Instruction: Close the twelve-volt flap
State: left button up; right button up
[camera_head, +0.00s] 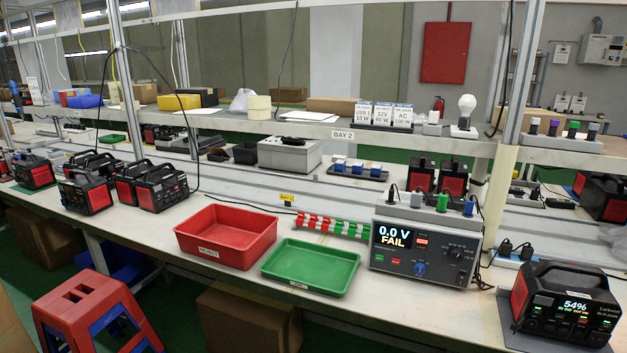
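A black and red power station (566,306) stands on a dark mat at the right end of the bench. Its lit display reads 54%. Its front panel faces me, with small ports and green lights below the display. The twelve-volt flap is too small to make out, and I cannot tell whether it is open or shut. Neither of my grippers shows in this view.
A grey tester (425,247) reading "0.0 V FAIL" stands left of the station. A green tray (310,289) and a red bin (226,262) lie farther left. Several other power stations (161,187) stand at the far left. Cables lie behind the station.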

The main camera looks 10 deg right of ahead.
aim_at(515, 328)
jog(key=l+z, duration=0.1)
jog(key=z, duration=0.4)
jog(key=j+z, duration=0.1)
jog(key=z, duration=1.15)
jog(key=j+z, duration=0.4)
jog(key=j, duration=0.6)
jog(key=k+j+z, duration=0.1)
jog(key=j+z, duration=0.3)
jog(key=j, duration=0.55)
